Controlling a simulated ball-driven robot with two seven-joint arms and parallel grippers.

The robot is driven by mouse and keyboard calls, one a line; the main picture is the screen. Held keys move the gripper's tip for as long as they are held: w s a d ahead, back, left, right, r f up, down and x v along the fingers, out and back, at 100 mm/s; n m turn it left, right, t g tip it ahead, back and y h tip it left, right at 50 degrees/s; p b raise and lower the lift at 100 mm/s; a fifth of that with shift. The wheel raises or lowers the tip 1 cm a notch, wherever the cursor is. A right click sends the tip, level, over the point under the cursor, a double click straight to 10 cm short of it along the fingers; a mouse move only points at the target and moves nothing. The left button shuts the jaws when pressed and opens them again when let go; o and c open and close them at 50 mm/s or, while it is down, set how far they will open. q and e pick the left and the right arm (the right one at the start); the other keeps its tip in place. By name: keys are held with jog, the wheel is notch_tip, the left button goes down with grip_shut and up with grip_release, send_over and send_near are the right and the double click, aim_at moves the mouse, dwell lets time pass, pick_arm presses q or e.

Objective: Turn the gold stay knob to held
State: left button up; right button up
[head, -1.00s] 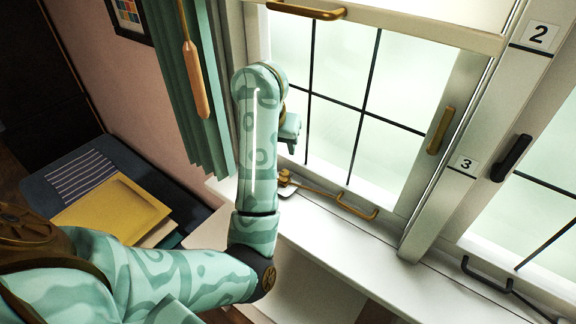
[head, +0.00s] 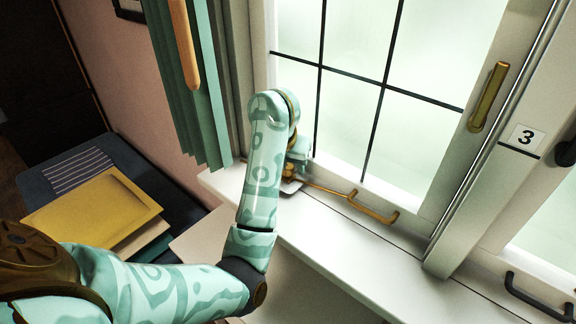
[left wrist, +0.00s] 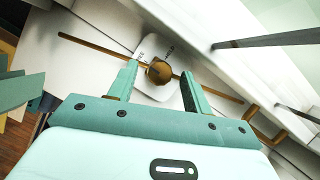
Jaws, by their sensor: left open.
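The gold stay knob (left wrist: 159,72) is round and sits on a pale plate (left wrist: 152,44) with small dark lettering, too small to read surely. In the left wrist view my left gripper (left wrist: 160,68) is open, with one teal finger on each side of the knob. I cannot tell if either finger touches it. In the head view my left gripper (head: 299,160) is down at the window sill, over the plate (head: 291,187), and largely hides the knob. A thin gold stay rod (head: 330,190) runs right from there along the sash bottom. My right gripper is out of view.
The window sash has a gold bottom handle (head: 375,210) and a gold side handle (head: 488,97). A post labelled 3 (head: 526,138) stands to the right. A green curtain (head: 190,90) hangs at left. The white sill (head: 350,245) is clear in front.

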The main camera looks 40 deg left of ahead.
pick_arm(q)
jog(key=c, duration=1)
